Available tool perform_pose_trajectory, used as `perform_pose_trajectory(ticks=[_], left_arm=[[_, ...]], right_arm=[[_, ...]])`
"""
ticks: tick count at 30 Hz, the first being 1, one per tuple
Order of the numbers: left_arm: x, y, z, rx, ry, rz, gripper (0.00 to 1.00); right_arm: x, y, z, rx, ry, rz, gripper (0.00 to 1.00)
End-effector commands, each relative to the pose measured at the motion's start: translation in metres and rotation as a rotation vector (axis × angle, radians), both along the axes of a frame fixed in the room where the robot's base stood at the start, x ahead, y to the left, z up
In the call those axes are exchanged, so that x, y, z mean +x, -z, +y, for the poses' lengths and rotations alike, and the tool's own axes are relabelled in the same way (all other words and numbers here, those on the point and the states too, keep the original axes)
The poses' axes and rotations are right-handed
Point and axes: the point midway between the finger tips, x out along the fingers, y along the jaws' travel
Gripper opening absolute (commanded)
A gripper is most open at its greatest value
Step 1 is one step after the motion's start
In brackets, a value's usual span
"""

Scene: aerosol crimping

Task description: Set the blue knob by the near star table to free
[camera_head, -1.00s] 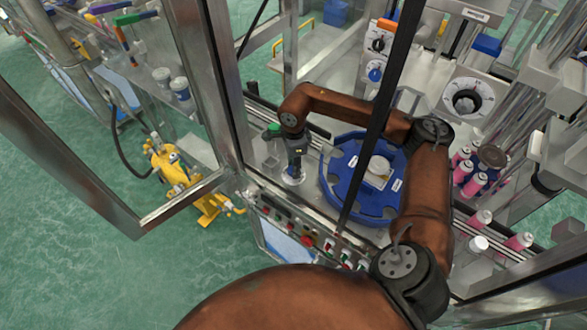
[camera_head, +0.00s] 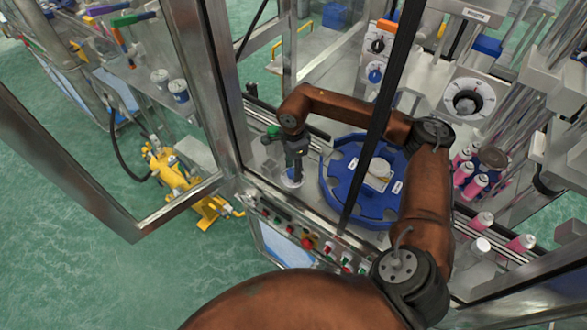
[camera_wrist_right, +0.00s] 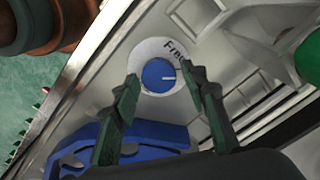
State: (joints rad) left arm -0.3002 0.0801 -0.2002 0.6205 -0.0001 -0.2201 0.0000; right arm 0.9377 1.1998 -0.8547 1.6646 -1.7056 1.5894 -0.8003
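The blue knob (camera_wrist_right: 158,75) sits on a round white dial plate (camera_wrist_right: 146,55) marked "Free" at its upper right. In the head view the dial plate (camera_head: 291,181) lies left of the blue star table (camera_head: 334,187), and my gripper mostly hides the knob. My right gripper (camera_head: 293,174) points down over the knob. In the wrist view its dark fingers (camera_wrist_right: 159,77) are open, one on each side of the knob, with gaps showing. My left gripper is not in view.
A steel door frame (camera_head: 215,90) and a dark upright bar (camera_head: 385,95) stand close to my right arm. A green part (camera_head: 273,131) is just behind the gripper. A button panel (camera_head: 307,242) runs along the front edge. Pink cans (camera_head: 476,184) stand at the right.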

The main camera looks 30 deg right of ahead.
Motion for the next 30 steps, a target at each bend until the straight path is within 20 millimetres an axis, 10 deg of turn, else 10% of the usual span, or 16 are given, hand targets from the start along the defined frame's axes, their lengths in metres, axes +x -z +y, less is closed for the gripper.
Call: perform_pose_trajectory(ticks=[14,30], left_arm=[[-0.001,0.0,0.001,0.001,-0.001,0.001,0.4],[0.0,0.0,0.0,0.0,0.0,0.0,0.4]], right_arm=[[0.0,-0.009,0.0,0.0,0.001,-0.001,0.47],[0.0,-0.107,0.0,0.0,0.001,0.0,0.47]])
